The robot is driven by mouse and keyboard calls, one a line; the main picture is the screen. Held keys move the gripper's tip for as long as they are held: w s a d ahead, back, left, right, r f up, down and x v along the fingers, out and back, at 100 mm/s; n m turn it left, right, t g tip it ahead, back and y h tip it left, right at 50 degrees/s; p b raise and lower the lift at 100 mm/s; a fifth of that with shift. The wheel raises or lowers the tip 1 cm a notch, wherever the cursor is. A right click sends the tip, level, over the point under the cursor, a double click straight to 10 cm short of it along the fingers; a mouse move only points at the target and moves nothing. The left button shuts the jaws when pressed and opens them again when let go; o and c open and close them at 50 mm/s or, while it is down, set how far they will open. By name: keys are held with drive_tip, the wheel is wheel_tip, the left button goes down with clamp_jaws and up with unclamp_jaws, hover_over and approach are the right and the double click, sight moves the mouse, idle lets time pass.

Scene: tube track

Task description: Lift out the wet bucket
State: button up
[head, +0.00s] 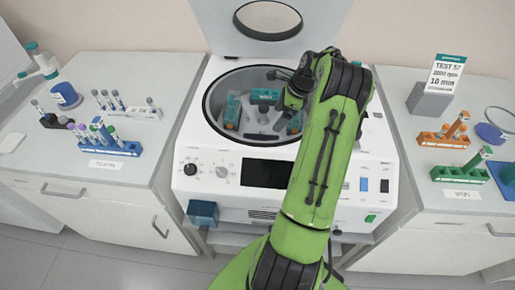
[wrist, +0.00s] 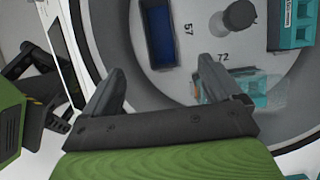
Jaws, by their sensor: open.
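The open centrifuge (head: 225,190) stands in the middle with teal buckets (head: 233,112) in its round bowl. Another teal bucket (head: 265,96) sits at the bowl's back. In the wrist view one teal bucket (wrist: 291,25) is at the upper right. A second teal bucket (wrist: 248,88), with a glossy, see-through patch beside it, lies near the number 72, partly behind my right finger. I cannot tell for sure which bucket is wet. My gripper (wrist: 160,82) is open and empty above the rotor. It also shows over the bowl in the head view (head: 284,84).
The raised lid (head: 240,40) stands behind the bowl. The rotor has a dark blue rectangular opening (wrist: 159,34) and a dark central knob (wrist: 239,17). Tube racks stand on the left bench (head: 60,160) and right bench (head: 410,170). My arm hides the bowl's right side.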

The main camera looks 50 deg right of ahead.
drive_tip(key=b, duration=0.1)
approach(263, 138)
drive_tip(key=a+f, duration=0.1)
drive_tip(key=a, duration=0.1)
drive_tip(key=x, duration=0.2)
drive_tip(key=b+x, duration=0.1)
drive_tip(key=x, duration=0.2)
drive_tip(key=shift+a+f, duration=0.2)
drive_tip(key=shift+a, duration=0.25)
drive_tip(key=shift+s, duration=0.1)
drive_tip(key=shift+r, duration=0.1)
drive_tip(key=shift+f, duration=0.3)
drive_tip(key=c, duration=1.1)
wheel_tip(263, 138, up, 11)
drive_tip(key=shift+f+p, duration=0.2)
drive_tip(key=shift+p, duration=0.65)
drive_tip(key=shift+r, duration=0.1)
